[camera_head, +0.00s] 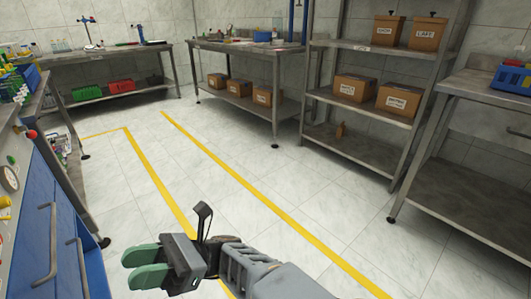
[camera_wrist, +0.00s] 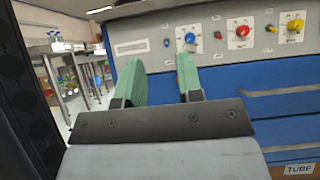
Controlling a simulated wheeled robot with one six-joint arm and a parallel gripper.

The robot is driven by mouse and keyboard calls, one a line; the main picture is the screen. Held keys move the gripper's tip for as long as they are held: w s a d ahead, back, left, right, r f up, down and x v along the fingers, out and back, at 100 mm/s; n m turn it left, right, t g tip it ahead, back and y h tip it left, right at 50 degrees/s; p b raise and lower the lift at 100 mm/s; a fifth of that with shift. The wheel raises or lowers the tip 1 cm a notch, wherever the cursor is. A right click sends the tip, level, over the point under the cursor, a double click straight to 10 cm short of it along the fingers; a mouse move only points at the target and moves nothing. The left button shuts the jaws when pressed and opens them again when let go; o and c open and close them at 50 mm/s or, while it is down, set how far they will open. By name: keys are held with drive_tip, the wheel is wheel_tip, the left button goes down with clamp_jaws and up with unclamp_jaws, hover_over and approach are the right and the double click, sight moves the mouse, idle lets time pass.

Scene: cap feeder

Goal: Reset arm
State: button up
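My gripper (camera_head: 143,267) is in the lower middle of the head view, with two green fingers pointing left. The fingers are apart with nothing between them, so it is open and empty. It is in the air over the tiled floor. In the wrist view my gripper (camera_wrist: 160,80) shows its two green fingers spread apart in front of a blue cabinet (camera_wrist: 215,100) with a grey control panel. My arm runs from the gripper to the bottom edge of the head view.
The blue cabinet (camera_head: 40,215) stands at the left with handles sticking out. Yellow lines (camera_head: 235,178) mark the clear floor. A metal shelf (camera_head: 350,150) with cardboard boxes, a back table (camera_head: 245,50) and a right table (camera_head: 470,190) stand around it.

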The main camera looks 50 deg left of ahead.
drive_tip(key=w+d+r+m+t+y+p, duration=0.1)
drive_tip(key=w+d+r+t+y+p, duration=0.2)
drive_tip(key=w+d+r+t+p, duration=0.7)
drive_tip(key=w+d+r+t+y+p, duration=0.4)
drive_tip(key=w+d+r+t+p, duration=0.25)
drive_tip(key=w+p, duration=0.65)
drive_tip(key=w+d+r+t+h+p, duration=0.2)
drive_tip(key=d+p, duration=0.4)
drive_tip(key=d, duration=0.5)
drive_tip(key=w+d+r+n+t+h+p, duration=0.1)
drive_tip(key=w+d+r+t+h+p, duration=0.2)
drive_tip(key=d+r+t+p, duration=0.3)
drive_tip(key=w+d+r+t+h+p, duration=0.2)
drive_tip(key=w+d+r+t+p, duration=0.2)
drive_tip(key=d, duration=1.2)
drive_tip(key=r+p, duration=0.1)
drive_tip(key=p, duration=0.2)
drive_tip(key=shift+w+n+h, duration=0.25)
drive_tip(key=shift+n+h, duration=0.05)
drive_tip(key=shift+h, duration=0.1)
drive_tip(key=shift+a, duration=0.1)
